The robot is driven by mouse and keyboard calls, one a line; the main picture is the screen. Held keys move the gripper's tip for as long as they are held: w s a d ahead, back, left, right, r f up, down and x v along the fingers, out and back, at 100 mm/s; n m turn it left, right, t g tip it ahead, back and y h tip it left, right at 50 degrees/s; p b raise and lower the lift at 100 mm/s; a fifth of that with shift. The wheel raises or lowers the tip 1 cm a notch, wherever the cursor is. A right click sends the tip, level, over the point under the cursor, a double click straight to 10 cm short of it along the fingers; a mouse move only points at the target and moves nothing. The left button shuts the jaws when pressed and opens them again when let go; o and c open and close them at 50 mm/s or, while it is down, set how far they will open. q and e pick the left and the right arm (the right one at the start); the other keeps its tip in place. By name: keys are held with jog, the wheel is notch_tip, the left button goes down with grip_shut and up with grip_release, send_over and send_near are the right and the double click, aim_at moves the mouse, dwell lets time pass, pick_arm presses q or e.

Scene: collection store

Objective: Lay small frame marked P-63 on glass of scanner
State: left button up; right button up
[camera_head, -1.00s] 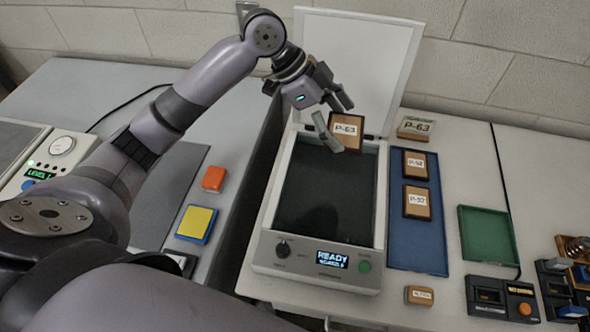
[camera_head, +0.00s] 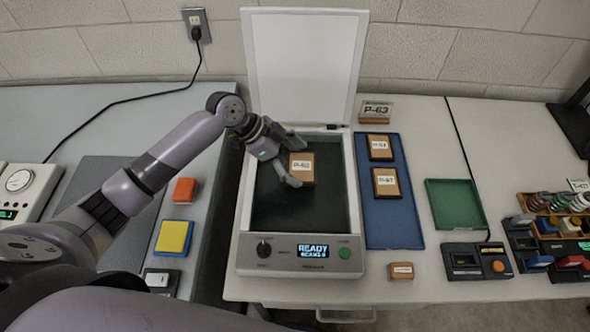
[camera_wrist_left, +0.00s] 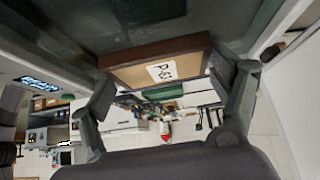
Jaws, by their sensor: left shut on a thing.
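The small frame marked P-63 (camera_head: 301,170) is a brown wooden frame with a white label, at the upper part of the scanner glass (camera_head: 270,208). My left gripper (camera_head: 292,160) is shut on it, one finger on either side. In the left wrist view the frame (camera_wrist_left: 160,70) sits between the fingers, close to the dark glass; whether it touches the glass I cannot tell. The scanner (camera_head: 252,252) has its white lid (camera_head: 305,65) raised, and its display reads READY. My right gripper does not show.
Right of the scanner, a blue tray (camera_head: 395,230) holds two more small frames (camera_head: 380,147). A P-63 card (camera_head: 375,111) stands behind it. A green tray (camera_head: 453,205), a dark device (camera_head: 476,262) and a small wooden block (camera_head: 401,271) lie further right and in front.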

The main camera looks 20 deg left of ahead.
aim_at(288, 166)
pick_arm(q)
notch_tip(288, 166, down, 4)
jog(key=shift+f, duration=0.1)
jog(key=o, duration=1.1)
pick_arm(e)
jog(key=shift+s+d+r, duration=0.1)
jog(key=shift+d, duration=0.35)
pick_arm(q)
jog(key=shift+a+r, duration=0.1)
jog(key=shift+r, duration=0.15)
jog(key=b+v, duration=0.1)
jog(key=v, duration=1)
jog(key=shift+s+a+r, duration=0.2)
jog(key=shift+r, duration=0.1)
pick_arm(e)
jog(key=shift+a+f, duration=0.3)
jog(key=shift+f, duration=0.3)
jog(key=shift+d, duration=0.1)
